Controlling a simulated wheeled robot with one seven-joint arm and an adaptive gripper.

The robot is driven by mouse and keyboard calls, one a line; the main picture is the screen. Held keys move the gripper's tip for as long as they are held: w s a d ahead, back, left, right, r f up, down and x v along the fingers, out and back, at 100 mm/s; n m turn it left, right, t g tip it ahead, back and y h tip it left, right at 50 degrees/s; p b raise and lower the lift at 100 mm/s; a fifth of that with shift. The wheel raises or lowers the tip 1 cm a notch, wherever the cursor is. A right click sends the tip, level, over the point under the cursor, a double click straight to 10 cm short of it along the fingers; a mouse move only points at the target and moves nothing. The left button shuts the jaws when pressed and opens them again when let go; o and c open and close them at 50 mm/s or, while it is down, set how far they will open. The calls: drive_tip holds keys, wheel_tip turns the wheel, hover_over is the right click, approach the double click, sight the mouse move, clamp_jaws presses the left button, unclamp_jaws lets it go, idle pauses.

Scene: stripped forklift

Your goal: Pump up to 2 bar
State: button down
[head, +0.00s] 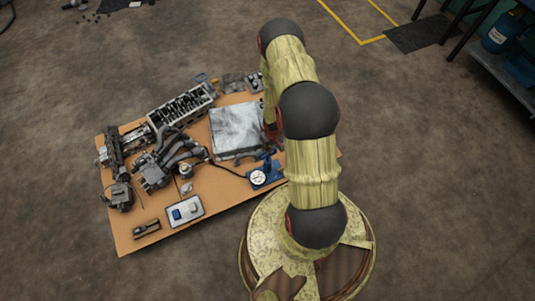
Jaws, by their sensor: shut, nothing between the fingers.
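A small blue pump (272,173) stands near the right edge of the board. Its round white gauge (258,177) faces up, but the needle is too small to read. A dark hose runs left from the pump towards the engine parts. My gripper (271,143) shows small and dark beside my arm, just above the pump in the picture. It is shut with nothing in it. My arm hides part of it, and I cannot tell whether it touches the pump.
A brown board (210,215) holds a cylinder head (182,104), a grey metal slab (236,131), black manifold parts (172,160) and a small tray (184,211) with a blue and a white item. A shelf (500,80) stands at the upper right. Open floor surrounds the board.

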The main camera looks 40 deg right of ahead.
drive_tip(key=shift+f+b, duration=0.5)
drive_tip(key=shift+f, duration=0.45)
wheel_tip(320, 180, down, 5)
drive_tip(key=b, duration=0.3)
drive_tip(key=shift+r, duration=0.4)
drive_tip(key=s, duration=0.1)
drive_tip(key=s+r, duration=0.1)
drive_tip(key=s, duration=0.1)
drive_tip(key=shift+a, duration=0.15)
wheel_tip(320, 180, up, 12)
hover_over(268, 156)
drive_tip(key=s, duration=0.5)
drive_tip(key=shift+w+a, duration=0.15)
drive_tip(key=shift+w, duration=0.05)
